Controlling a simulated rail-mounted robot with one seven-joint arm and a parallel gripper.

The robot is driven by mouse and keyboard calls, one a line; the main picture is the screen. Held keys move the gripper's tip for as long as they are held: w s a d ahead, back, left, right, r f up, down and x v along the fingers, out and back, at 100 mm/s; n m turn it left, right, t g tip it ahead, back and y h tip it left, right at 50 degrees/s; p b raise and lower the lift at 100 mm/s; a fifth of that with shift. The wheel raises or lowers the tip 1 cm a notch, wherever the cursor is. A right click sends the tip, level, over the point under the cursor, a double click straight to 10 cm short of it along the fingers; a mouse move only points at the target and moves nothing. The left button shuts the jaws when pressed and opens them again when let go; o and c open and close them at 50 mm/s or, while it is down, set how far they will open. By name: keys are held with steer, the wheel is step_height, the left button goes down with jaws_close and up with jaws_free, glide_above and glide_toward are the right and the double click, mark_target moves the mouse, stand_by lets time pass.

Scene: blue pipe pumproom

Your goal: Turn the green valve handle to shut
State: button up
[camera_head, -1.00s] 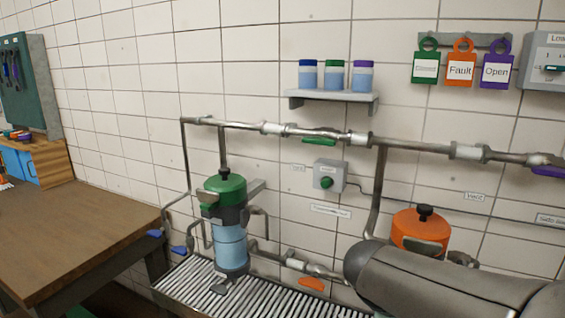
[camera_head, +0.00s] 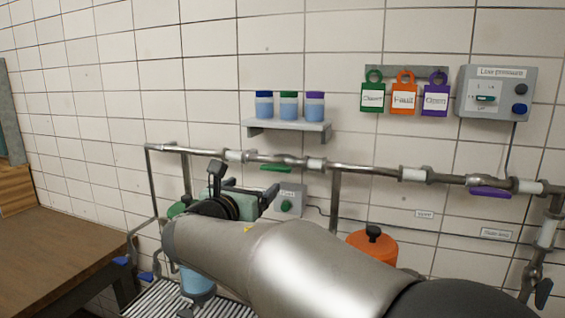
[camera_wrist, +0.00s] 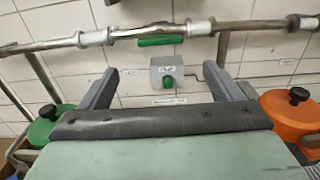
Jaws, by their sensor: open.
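The green valve handle (camera_head: 277,168) is a flat lever under the horizontal metal pipe (camera_head: 345,168) on the tiled wall. It lies along the pipe. In the wrist view the handle (camera_wrist: 160,40) is above centre, beyond and above the gap between my fingers. My gripper (camera_head: 255,195) is open and empty, below the handle in the head view and apart from it. Both fingers of my gripper (camera_wrist: 168,87) show in the wrist view, spread wide and pointing toward the wall.
A grey box with a green knob (camera_head: 287,206) is on the wall below the handle. A green-topped canister (camera_wrist: 52,122) and an orange-topped one (camera_wrist: 293,115) stand at either side. A purple handle (camera_head: 490,192) hangs farther right. A shelf (camera_head: 290,128) with bottles is above.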

mark_target(274, 168)
steer(key=p+x, duration=0.5)
steer(key=x, duration=1.2)
steer(key=shift+w, duration=0.15)
steer(key=shift+f, duration=0.1)
steer(key=c, duration=0.7)
